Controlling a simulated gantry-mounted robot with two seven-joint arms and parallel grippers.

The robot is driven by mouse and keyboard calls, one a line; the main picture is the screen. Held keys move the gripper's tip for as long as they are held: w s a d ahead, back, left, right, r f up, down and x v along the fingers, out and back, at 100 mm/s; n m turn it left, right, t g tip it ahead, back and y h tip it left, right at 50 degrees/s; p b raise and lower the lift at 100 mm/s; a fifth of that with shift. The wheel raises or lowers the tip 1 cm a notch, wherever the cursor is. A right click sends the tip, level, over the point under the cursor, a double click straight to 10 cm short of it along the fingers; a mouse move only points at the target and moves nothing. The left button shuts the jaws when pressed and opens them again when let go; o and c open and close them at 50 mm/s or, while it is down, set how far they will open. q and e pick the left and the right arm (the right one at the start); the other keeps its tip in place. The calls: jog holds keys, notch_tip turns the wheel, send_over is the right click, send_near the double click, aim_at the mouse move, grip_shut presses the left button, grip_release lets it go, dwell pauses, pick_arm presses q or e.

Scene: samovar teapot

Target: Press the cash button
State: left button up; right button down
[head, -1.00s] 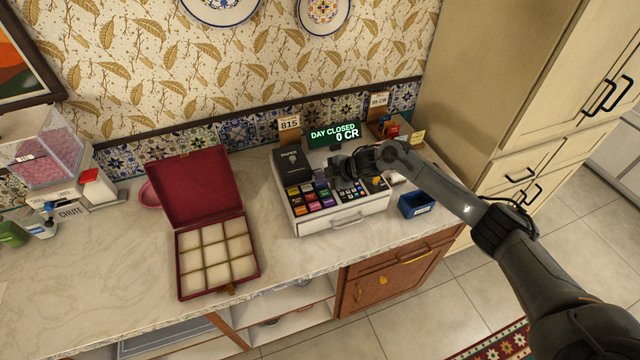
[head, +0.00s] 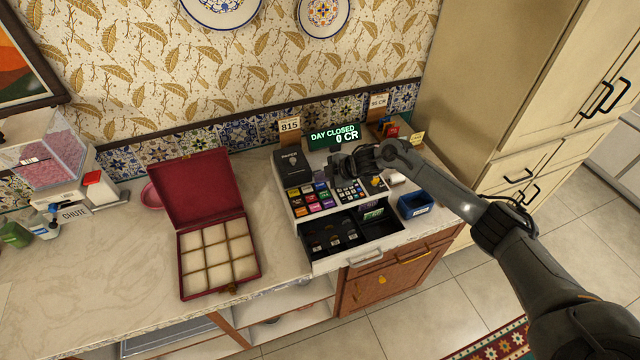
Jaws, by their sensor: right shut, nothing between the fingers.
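The cash register (head: 282,180) stands on the counter. It has coloured keys (head: 313,198) at the left of its panel and a dark keypad (head: 350,191) at the right. Its green display (head: 334,137) reads "DAY CLOSED 0 CR". The cash drawer (head: 377,252) stands open at the front, with dark compartments and a green note inside. My right gripper (head: 337,169) is shut and empty over the upper part of the register's panel, and it hides some keys. I cannot make out the cash button's label. My left gripper is not in view.
An open red box (head: 217,250) with several compartments lies left of the register. A small blue bin (head: 415,205) stands to its right, near my right arm. A chute device (head: 75,212) is at the far left. The counter between is clear.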

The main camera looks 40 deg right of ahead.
aim_at(323, 187)
jog(key=shift+r+p, duration=0.65)
jog(key=shift+r, duration=0.05)
notch_tip(323, 187, up, 4)
jog(key=p, duration=0.3)
jog(key=shift+f, duration=0.15)
jog(key=shift+f, duration=0.1)
